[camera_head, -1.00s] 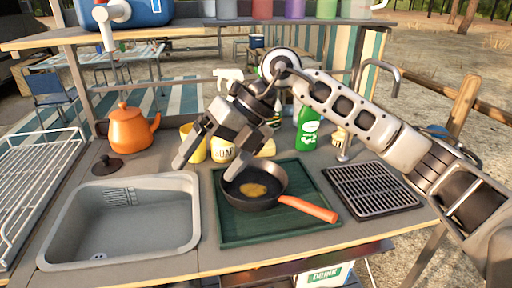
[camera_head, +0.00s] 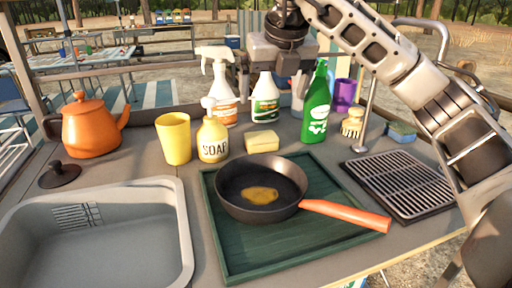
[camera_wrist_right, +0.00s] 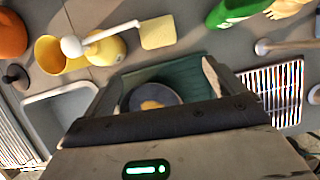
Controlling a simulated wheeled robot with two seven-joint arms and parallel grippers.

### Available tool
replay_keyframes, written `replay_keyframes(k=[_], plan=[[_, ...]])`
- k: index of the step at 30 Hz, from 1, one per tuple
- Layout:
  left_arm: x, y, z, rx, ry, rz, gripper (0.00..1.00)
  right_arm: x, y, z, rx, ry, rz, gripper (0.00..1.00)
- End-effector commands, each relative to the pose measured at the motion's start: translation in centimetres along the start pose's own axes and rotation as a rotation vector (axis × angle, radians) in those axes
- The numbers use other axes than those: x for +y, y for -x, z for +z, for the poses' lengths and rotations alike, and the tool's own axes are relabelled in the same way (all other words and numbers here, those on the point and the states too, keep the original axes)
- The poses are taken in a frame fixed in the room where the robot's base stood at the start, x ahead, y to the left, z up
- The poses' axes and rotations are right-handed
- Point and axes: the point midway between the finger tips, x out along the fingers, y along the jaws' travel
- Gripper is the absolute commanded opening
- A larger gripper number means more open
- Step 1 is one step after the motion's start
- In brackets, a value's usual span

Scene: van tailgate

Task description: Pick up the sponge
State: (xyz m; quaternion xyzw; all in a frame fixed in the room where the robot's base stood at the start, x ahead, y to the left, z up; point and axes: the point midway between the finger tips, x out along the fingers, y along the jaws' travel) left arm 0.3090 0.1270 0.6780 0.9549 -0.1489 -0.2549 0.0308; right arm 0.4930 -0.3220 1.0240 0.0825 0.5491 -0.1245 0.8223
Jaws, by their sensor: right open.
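A pale yellow sponge (camera_head: 262,141) lies flat on the counter behind the green tray, just right of the soap bottle. It also shows in the right wrist view (camera_wrist_right: 158,33), above the gap between the fingers. My left gripper is out of view.
The soap bottle (camera_head: 213,138) and yellow cup (camera_head: 174,138) stand left of the yellow sponge. Spray bottles (camera_head: 221,97) and a green bottle (camera_head: 316,108) stand behind it. A pan (camera_head: 232,207) sits on the tray (camera_head: 235,262). A sink (camera_head: 95,245) is at left.

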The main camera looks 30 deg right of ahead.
Motion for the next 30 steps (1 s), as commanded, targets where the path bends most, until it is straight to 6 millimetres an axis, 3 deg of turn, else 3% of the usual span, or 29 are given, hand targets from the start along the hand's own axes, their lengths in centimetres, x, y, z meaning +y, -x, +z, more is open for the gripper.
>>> replay_keyframes(k=[6,12,20,30], plan=[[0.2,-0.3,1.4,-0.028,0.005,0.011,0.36,0.0,-4.9,-0.1,0.006,-0.001,-0.002,0.95],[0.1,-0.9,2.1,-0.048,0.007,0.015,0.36,0.0,-8.4,0.0,0.004,0.001,-0.001,0.95],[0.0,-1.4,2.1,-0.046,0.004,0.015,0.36,0.1,-10.3,0.0,0.004,0.002,0.000,0.95],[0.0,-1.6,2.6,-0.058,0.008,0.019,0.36,0.3,-14.6,0.3,0.003,0.003,0.001,0.95]])
